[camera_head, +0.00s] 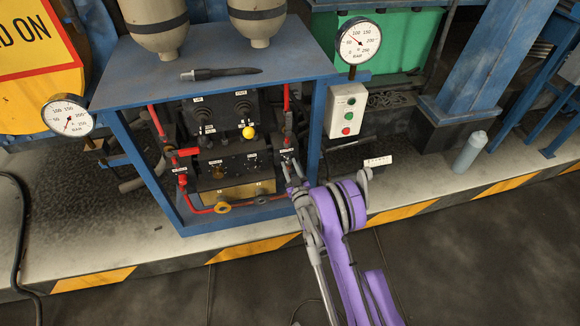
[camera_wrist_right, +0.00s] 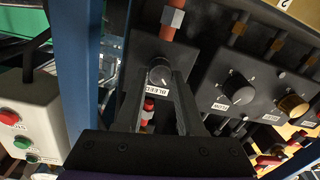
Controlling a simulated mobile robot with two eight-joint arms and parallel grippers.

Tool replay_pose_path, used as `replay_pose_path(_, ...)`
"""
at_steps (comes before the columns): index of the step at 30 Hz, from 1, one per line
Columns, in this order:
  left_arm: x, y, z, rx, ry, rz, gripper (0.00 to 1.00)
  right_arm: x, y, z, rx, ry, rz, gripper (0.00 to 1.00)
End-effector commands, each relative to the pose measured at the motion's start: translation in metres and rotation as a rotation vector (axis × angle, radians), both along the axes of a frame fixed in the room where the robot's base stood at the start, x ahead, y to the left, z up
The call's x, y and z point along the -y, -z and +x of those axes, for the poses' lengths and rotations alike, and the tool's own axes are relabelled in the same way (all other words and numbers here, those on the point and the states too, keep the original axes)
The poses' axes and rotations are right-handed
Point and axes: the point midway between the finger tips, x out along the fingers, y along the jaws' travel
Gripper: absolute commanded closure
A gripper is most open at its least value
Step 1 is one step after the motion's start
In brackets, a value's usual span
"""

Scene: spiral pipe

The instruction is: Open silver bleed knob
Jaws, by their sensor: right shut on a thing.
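The silver bleed knob (camera_wrist_right: 159,72) sits on a dark panel above a white label reading "BLEED" in the right wrist view. My right gripper (camera_wrist_right: 161,80) has its two dark fingers on either side of the knob, shut on it at the tips. In the head view my right gripper (camera_head: 289,168) reaches the right side of the panel inside the blue frame; the knob itself is too small and covered there to make out. My left gripper is not in view.
A black control panel (camera_head: 222,112) with a yellow knob (camera_head: 249,132) stands inside the blue frame (camera_head: 313,130). A white button box (camera_head: 346,109) and a gauge (camera_head: 359,42) stand to the right. In the wrist view a dark knob (camera_wrist_right: 238,88) is close on the right.

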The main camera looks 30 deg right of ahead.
Motion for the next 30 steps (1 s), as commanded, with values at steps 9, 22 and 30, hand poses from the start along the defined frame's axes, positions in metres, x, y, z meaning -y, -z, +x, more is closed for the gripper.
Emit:
replay_pose_path(9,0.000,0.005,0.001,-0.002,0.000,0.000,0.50,0.001,0.000,0.000,0.030,0.000,0.092,1.00)
replay_pose_path(22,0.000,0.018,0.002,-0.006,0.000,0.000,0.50,0.001,0.001,0.000,0.142,0.000,0.445,1.00)
replay_pose_path(30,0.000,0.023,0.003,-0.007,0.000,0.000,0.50,0.002,0.001,0.001,0.221,-0.001,0.690,1.00)
